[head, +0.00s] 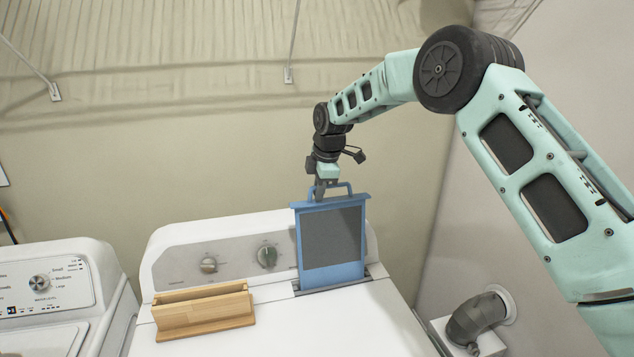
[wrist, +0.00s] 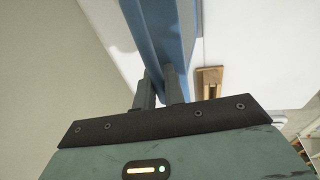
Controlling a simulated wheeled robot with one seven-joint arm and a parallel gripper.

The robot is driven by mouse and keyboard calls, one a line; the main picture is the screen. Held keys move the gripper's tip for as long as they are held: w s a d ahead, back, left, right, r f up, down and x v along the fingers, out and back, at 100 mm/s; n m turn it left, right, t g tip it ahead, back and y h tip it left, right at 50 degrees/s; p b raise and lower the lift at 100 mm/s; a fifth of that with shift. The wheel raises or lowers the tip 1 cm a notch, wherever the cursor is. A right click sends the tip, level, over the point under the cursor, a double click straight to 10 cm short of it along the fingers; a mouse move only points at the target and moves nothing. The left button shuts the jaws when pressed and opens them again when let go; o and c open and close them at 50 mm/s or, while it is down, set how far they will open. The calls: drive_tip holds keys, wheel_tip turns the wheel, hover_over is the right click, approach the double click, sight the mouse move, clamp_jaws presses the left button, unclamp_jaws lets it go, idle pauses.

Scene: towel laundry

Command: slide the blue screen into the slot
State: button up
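The blue screen (head: 332,276) is a blue frame with a dark grey mesh panel and a loop handle on top. It stands nearly upright over the slot (head: 376,271), a dark-edged strip in the top of the right white machine. Its lower edge meets the slot line; how far it sits inside, if at all, I cannot tell. My gripper (head: 320,197) is above the screen, shut on its handle. In the wrist view the fingers (wrist: 161,92) close around the blue handle, and the blue frame (wrist: 165,35) runs away behind it.
A wooden holder (head: 205,316) with a long groove sits on the machine top, left of the screen. The control panel (head: 215,258) with two knobs rises behind. A second white machine (head: 45,290) stands left. The top in front of the screen is clear. A grey duct (head: 478,318) is at right.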

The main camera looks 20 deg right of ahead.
drive_tip(key=shift+o, duration=1.3)
drive_tip(key=w+p+v, duration=0.1)
drive_tip(key=p+v, duration=0.7)
drive_tip(key=v, duration=0.6)
drive_tip(key=shift+d+r+t, duration=0.3)
drive_tip(key=shift+r, duration=0.2)
drive_tip(key=s+a+f+m+g+b, duration=0.1)
drive_tip(key=s+a+f+b, duration=0.25)
drive_tip(key=s, duration=0.35)
drive_tip(key=s+a+f+m+b, duration=0.2)
drive_tip(key=s+a+b, duration=0.2)
drive_tip(key=s, duration=0.3)
drive_tip(key=s+a+f+m+g+b, duration=0.1)
drive_tip(key=s+a+f+b, duration=0.2)
drive_tip(key=s, duration=0.4)
drive_tip(key=s+d+f+m+b, duration=0.1)
drive_tip(key=s+f+m+b, duration=0.2)
drive_tip(key=s, duration=1)
drive_tip(key=s+d+f+m+b, duration=0.1)
drive_tip(key=s+f+m+b, duration=0.1)
drive_tip(key=s+f+b, duration=0.5)
drive_tip(key=s+f, duration=0.3)
drive_tip(key=s, duration=0.3)
drive_tip(key=shift+d+m+g+h, duration=0.25)
drive_tip(key=shift+m+g+h, duration=0.05)
drive_tip(key=shift+m+g, duration=0.1)
drive_tip(key=shift+f, duration=0.15)
